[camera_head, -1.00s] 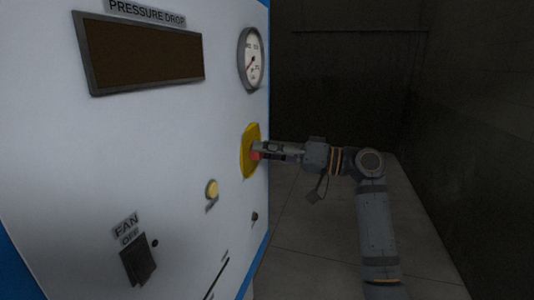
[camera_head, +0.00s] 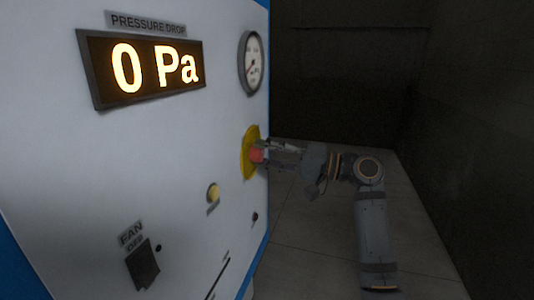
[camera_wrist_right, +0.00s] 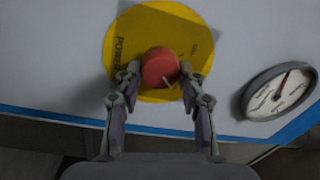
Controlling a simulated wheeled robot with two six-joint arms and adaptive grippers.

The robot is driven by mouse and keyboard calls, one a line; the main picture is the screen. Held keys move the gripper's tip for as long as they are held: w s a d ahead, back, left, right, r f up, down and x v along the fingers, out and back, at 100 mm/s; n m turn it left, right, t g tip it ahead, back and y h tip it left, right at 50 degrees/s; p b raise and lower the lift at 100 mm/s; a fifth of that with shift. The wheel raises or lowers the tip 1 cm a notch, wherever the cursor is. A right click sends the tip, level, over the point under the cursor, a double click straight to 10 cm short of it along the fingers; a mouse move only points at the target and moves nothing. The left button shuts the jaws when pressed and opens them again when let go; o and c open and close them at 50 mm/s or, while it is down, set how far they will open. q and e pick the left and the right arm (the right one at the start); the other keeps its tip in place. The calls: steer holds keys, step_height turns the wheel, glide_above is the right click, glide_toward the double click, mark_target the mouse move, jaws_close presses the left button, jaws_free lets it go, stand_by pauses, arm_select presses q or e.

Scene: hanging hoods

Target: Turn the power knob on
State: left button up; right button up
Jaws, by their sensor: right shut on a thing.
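The red power knob (camera_head: 257,155) sits on a round yellow plate (camera_head: 250,139) near the right edge of the white panel. In the right wrist view, the knob (camera_wrist_right: 160,67) lies between my two fingertips, with part of the word "POWER" on the yellow plate (camera_wrist_right: 140,30) to its left. My right gripper (camera_head: 268,153) reaches it from the right and is shut on the knob; it also shows in the right wrist view (camera_wrist_right: 160,84). The "PRESSURE DROP" display (camera_head: 154,66) is lit and reads "0 Pa". My left gripper is not in view.
A round gauge (camera_head: 252,63) is above the knob. A yellowish button (camera_head: 213,193), a small dark knob (camera_head: 255,217) and a black FAN switch (camera_head: 143,264) are lower on the panel. Open floor and dark walls lie to the right.

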stand_by(0.4)
steer(key=o, duration=1.2)
steer(key=shift+d, duration=0.15)
steer(key=v, duration=1.1)
steer(key=shift+s+d, duration=0.15)
steer(key=shift+d, duration=0.2)
